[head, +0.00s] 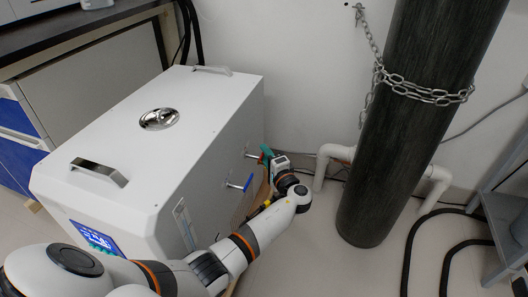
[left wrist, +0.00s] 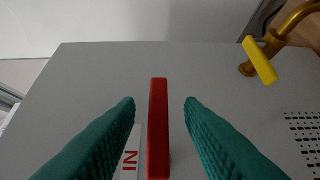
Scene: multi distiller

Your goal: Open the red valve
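The red valve handle (left wrist: 158,130) stands upright in the left wrist view as a narrow red bar in front of a grey panel. My left gripper (left wrist: 160,108) is open, with one green fingertip on each side of the handle. A gap shows between each finger and the handle. In the head view my left gripper (head: 267,153) is at the right side of the white distiller (head: 150,130). The red handle cannot be made out there. My right gripper is not in view.
A yellow handle (left wrist: 260,60) on a brass pipe is at the upper right of the wrist view. A blue handle (head: 248,183) sticks out of the distiller's side. A dark gas cylinder (head: 405,140) with a chain stands to the right, with floor between.

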